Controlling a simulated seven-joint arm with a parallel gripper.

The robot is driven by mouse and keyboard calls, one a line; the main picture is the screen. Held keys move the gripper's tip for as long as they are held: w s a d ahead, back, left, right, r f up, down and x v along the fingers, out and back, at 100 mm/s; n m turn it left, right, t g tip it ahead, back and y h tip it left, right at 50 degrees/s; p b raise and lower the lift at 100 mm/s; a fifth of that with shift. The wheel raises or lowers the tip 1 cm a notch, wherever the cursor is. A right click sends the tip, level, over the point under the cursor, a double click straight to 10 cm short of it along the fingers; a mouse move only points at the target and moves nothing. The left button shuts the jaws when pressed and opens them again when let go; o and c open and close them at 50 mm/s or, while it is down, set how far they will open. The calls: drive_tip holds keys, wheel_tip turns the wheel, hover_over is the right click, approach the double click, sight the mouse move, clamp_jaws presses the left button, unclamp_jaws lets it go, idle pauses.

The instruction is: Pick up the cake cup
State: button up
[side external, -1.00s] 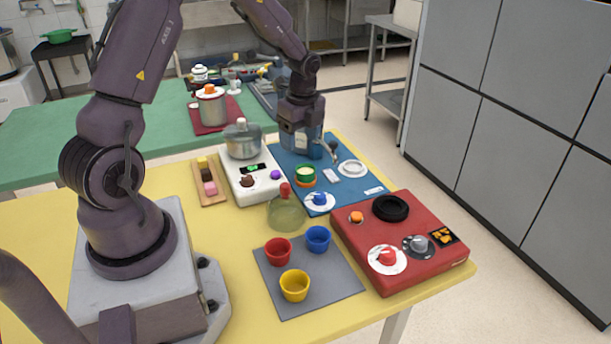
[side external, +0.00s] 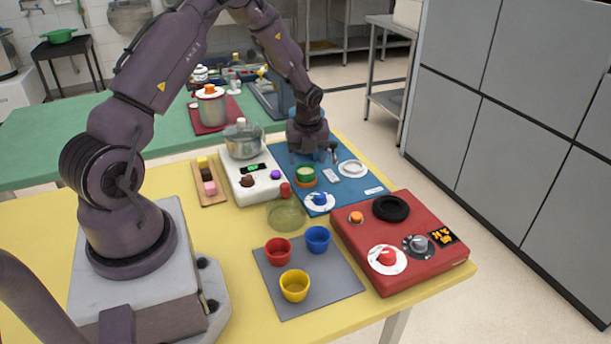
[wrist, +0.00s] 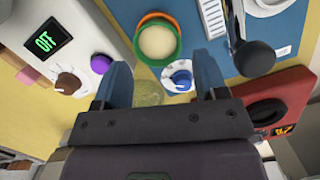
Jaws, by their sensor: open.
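A green cup (side external: 305,174) with pale cream filling stands on an orange base or ring on the blue panel (side external: 345,192). It also shows in the wrist view (wrist: 157,42). I cannot tell for sure that it is the cake cup. Red (side external: 278,251), blue (side external: 317,239) and yellow (side external: 294,286) cups stand upright on a grey mat (side external: 325,292), away from my gripper. My gripper (side external: 311,156) is over the back of the blue panel, behind the green cup. In the wrist view, its blue fingers (wrist: 164,85) are apart with nothing held between them.
A blue knob (side external: 319,199) is beside the green cup. A white unit (side external: 250,184) with a pot is to the left. A red hotplate (side external: 420,265) is front right. A clear domed vessel (side external: 285,213) with a red knob stands between the white unit and grey mat.

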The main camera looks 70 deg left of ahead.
sight(305, 168)
drive_tip(key=f, duration=0.2)
drive_tip(key=a+f, duration=0.1)
drive_tip(key=f, duration=0.1)
drive_tip(key=shift+f, duration=0.4)
drive_tip(key=c, duration=0.7)
drive_tip(key=shift+r, duration=0.1)
